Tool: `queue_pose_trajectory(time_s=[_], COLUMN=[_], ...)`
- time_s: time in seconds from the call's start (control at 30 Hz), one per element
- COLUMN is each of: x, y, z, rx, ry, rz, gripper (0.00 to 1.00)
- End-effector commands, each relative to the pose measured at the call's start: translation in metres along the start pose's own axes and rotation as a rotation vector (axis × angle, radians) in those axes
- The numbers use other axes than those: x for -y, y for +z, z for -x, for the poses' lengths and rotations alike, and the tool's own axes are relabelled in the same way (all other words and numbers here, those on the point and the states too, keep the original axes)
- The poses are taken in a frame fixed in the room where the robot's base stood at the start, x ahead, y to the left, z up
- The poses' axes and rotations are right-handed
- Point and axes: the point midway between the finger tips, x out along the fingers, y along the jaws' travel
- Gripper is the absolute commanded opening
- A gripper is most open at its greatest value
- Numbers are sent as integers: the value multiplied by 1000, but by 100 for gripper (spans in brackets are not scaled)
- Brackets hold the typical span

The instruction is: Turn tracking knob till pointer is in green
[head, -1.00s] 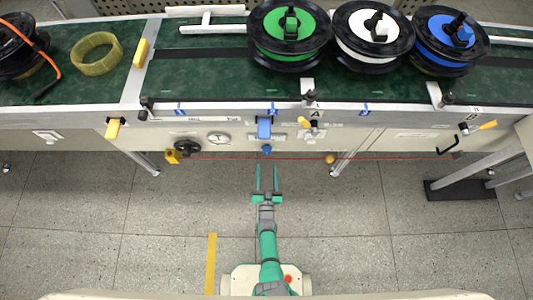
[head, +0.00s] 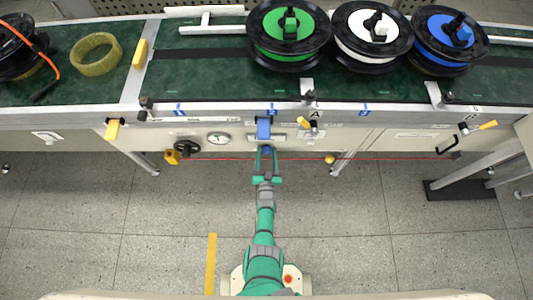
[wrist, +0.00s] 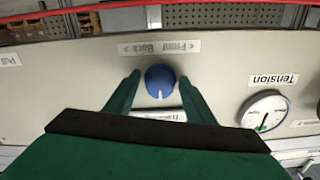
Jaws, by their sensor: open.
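The blue round knob (head: 267,151) sits on the front panel below the belt's middle. In the wrist view the knob (wrist: 160,80) shows a white line pointing down, under a "Front / Back" label (wrist: 160,47) that appears upside down. My gripper (head: 266,150) is open, with one finger on each side of the knob. In the wrist view a gap shows between each finger and the knob. I cannot make out a tracking pointer with a green zone.
A round dial (head: 218,138), labelled "Tension" in the wrist view, has a small green mark (wrist: 262,126). A black handwheel (head: 187,147) is left of it. A blue block (head: 264,127) is above the knob, and a yellow-handled lever (head: 306,123) is to the right.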

Motion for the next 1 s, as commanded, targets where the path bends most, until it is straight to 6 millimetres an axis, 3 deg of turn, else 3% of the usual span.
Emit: queue_pose_trajectory(time_s=[0.07, 0.23, 0.27, 0.67, 1.0], x=[0, 0, 0, 0, 0], y=[0, 0, 0, 0, 0], z=[0, 0, 0, 0, 0], rx=[0, 0, 0, -1, -1], ry=[0, 0, 0, -1, -1], rz=[0, 0, 0, 63, 317], gripper=[49, 11, 8, 8, 8])
